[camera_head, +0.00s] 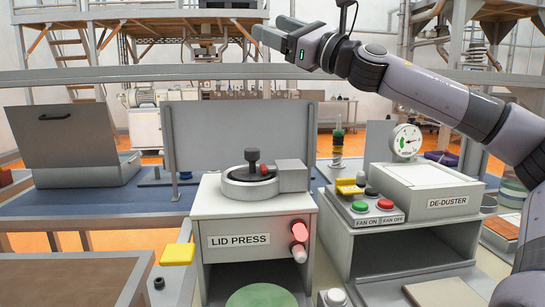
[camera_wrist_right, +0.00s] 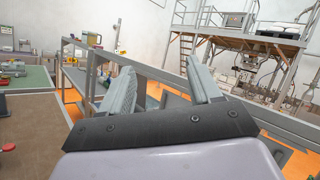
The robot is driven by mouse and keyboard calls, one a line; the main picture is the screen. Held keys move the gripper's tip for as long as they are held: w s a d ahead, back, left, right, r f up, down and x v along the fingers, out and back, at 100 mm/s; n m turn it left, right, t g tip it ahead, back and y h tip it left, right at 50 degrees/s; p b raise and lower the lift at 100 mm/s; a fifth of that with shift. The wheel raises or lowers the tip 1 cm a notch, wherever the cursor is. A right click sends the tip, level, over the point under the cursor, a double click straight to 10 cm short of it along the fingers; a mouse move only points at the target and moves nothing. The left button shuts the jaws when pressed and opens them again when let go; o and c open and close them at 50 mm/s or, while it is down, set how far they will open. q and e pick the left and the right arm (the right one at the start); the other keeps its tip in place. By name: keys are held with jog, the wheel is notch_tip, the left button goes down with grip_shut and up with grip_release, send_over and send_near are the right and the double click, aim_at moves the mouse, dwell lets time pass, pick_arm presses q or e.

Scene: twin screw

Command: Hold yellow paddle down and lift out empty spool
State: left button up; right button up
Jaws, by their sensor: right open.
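A flat yellow pad (camera_head: 178,254) sits at the left of the LID PRESS box, and a yellow bracket-like piece (camera_head: 350,187) sits on the DE-DUSTER unit; I cannot tell which is the yellow paddle. A small upright stack with dark and yellow bands (camera_head: 338,147) stands behind the machines; I cannot tell whether it is a spool. My right gripper (camera_head: 268,35) is raised high above the bench, far from these things. Its two fingers are apart and empty in the right wrist view (camera_wrist_right: 161,78). My left gripper is out of view.
The LID PRESS (camera_head: 250,217) has a black knob on top and a lit red button in front. The DE-DUSTER (camera_head: 425,187) carries a gauge, green and red buttons. A grey panel (camera_head: 240,135) stands behind the press. A grey lidded box (camera_head: 65,145) is at left.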

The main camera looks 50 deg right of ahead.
jog(key=s+a+f+n+g+y+b, duration=0.15)
jog(key=a+f+n+y, duration=0.25)
jog(key=n, duration=0.5)
jog(key=n+g+h+b, duration=0.4)
jog(key=n+g+h, duration=0.25)
jog(key=n, duration=1.45)
send_near(255, 149)
jog(key=shift+y, duration=0.45)
jog(key=x, duration=0.5)
jog(key=shift+w+a+f, duration=0.1)
jog(key=shift+a, duration=0.15)
jog(key=shift+w+d+f+h, duration=0.1)
jog(key=shift+w+d+h, duration=0.05)
jog(key=shift+d+h, duration=0.25)
jog(key=shift+w+a+p, duration=0.1)
jog(key=shift+w+p, duration=0.35)
jog(key=shift+w, duration=0.05)
jog(key=p+x, duration=0.1)
jog(key=x, duration=0.4)
jog(key=shift+p, duration=0.4)
jog(key=shift+w+f, duration=0.2)
jog(key=shift+w, duration=0.25)
